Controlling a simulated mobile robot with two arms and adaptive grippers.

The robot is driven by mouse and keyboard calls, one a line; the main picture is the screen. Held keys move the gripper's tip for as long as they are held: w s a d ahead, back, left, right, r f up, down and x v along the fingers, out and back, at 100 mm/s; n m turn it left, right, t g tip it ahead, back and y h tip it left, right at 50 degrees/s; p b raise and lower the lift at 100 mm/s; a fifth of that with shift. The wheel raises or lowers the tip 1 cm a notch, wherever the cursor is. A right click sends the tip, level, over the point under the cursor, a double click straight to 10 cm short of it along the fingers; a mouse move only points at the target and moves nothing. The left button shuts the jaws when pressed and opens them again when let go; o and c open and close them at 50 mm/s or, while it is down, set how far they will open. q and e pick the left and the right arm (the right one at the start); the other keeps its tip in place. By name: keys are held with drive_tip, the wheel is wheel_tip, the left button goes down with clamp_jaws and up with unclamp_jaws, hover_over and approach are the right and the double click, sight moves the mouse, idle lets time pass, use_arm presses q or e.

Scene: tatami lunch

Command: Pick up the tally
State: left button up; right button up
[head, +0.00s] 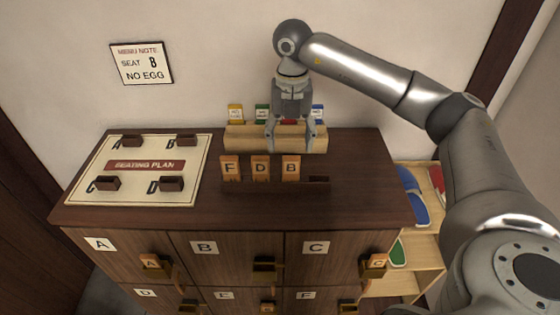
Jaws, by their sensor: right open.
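Three wooden tallies stand upright in the dark front rack (312,187) on the cabinet top: F (230,168), D (260,168) and B (291,168). Behind them a pale wooden block (240,137) holds a yellow-topped tally (235,113), a green-topped tally (262,112) and a blue-topped tally (318,112). A bit of red shows behind my right gripper (291,144), which mostly hides it. That gripper points down, open, in front of the pale block and appears empty. Whether it touches the block I cannot tell. My left gripper is out of view.
A seating plan board (80,190) with small dark holders lies at the left of the cabinet top. Drawers below have holders, some with tallies such as A (150,261) and C (377,261). Shelves (420,250) with slippers stand right.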

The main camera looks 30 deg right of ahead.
sight(291, 170)
drive_tip(key=f, duration=0.1)
drive_tip(key=s+f, duration=0.1)
drive_tip(key=s+f+p, duration=0.1)
drive_tip(key=f, duration=0.1)
drive_tip(key=shift+w+f, duration=0.2)
drive_tip(key=shift+f, duration=0.05)
drive_tip(key=f+p, duration=0.1)
drive_tip(key=f, duration=0.1)
drive_tip(key=f+p, duration=0.1)
drive_tip(key=f, duration=0.1)
drive_tip(key=shift+w+p, duration=0.25)
drive_tip(key=shift+p, duration=0.1)
drive_tip(key=shift+f, duration=0.55)
drive_tip(key=c, duration=1.1)
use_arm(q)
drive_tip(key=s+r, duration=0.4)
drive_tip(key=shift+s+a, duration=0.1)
use_arm(e)
drive_tip(key=shift+o, duration=0.2)
